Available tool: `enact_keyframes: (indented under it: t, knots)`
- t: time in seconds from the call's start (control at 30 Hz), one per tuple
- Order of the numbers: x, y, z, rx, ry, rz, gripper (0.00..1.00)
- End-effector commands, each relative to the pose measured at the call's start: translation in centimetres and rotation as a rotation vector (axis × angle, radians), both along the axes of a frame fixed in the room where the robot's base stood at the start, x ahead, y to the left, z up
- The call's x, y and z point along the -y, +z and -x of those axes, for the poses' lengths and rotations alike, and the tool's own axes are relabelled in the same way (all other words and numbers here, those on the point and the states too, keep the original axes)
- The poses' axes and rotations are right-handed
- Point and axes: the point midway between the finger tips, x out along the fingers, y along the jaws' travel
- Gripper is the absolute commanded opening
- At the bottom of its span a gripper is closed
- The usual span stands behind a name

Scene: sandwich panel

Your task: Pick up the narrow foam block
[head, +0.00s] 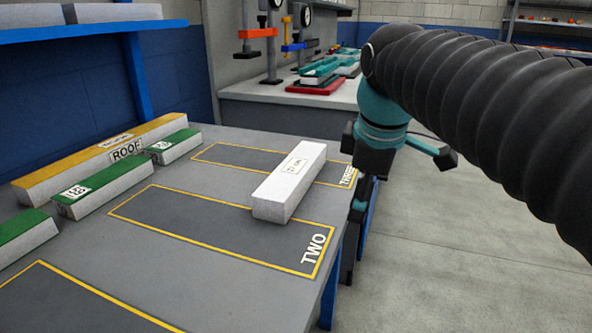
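A long white block (290,182) with a small printed label on top lies on the grey table. It looks like the foam block, and it lies aslant between the outlined areas marked TWO and THREE, overlapping edges of both. My gripper (352,255) hangs down just beyond the table's right edge, to the right of the white block and apart from it. The gripper is dark and seen side-on, partly hidden by the table edge, so its opening does not show. Nothing is visible in it.
The outlined area TWO (200,225) is mostly bare. A second bench (255,90) with clamps and a red tray (316,86) stands behind. Open floor lies right.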

Motion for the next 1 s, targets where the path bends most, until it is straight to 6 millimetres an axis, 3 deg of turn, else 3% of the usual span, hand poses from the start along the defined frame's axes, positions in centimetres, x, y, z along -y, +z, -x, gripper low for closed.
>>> enact_keyframes:
  t: [0.03, 0.2, 0.43, 0.7, 0.87, 1.0]
  knots:
    - [-1.0, 1.5, -1.7, -0.016, 0.113, 0.037, 0.97]
    - [-4.0, 5.4, -6.2, -0.069, 0.533, 0.165, 0.97]
    - [-8.5, 8.7, -10.9, -0.137, 1.081, 0.299, 0.97]
    - [-11.8, 9.8, -13.2, -0.176, 1.472, 0.371, 0.97]
    - [-12.2, 9.5, -13.5, -0.183, 1.533, 0.381, 0.97]
    - [-12.1, 8.0, -13.6, -0.184, 1.536, 0.381, 0.97]
